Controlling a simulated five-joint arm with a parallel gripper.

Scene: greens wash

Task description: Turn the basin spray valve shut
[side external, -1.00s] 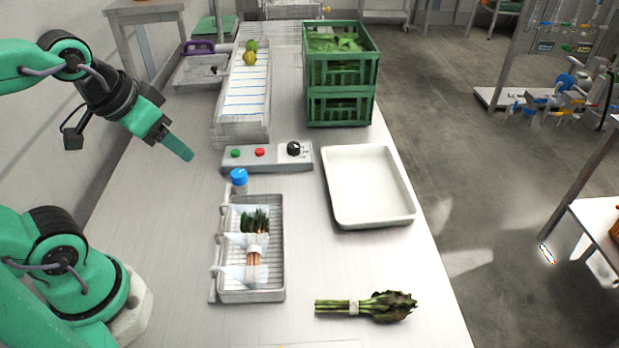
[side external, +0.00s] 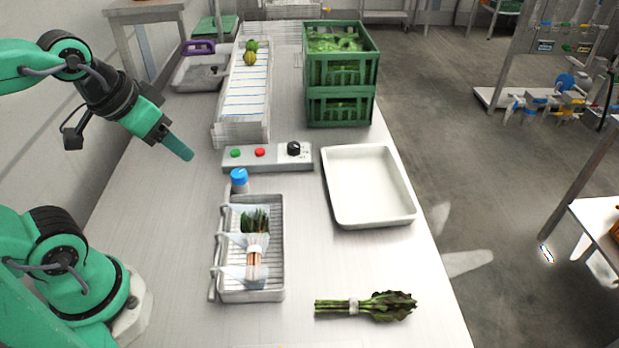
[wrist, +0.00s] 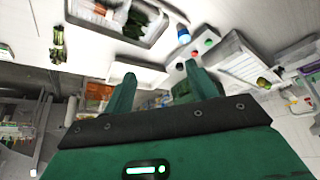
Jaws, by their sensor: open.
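The basin (side external: 279,285) is a grey metal tray with a slatted bottom. A bundle of greens (side external: 254,222) with a pale band lies in it. A pipe runs along its left side, and pale, see-through spray fans (side external: 236,277) reach from it over the bundle. A blue round valve knob (side external: 239,174) stands at the basin's far end; it also shows in the wrist view (wrist: 183,35). My gripper (side external: 188,157) is above the table, left of and higher than the knob, touching nothing. In the wrist view its two fingers (wrist: 160,82) are apart and empty.
A control box (side external: 275,158) with green and red buttons and a black dial stands just behind the knob. A white tray (side external: 332,190) is to the right. Another bundle (side external: 365,306) lies at the front. A conveyor (side external: 232,130) and green crates (side external: 341,90) stand farther back.

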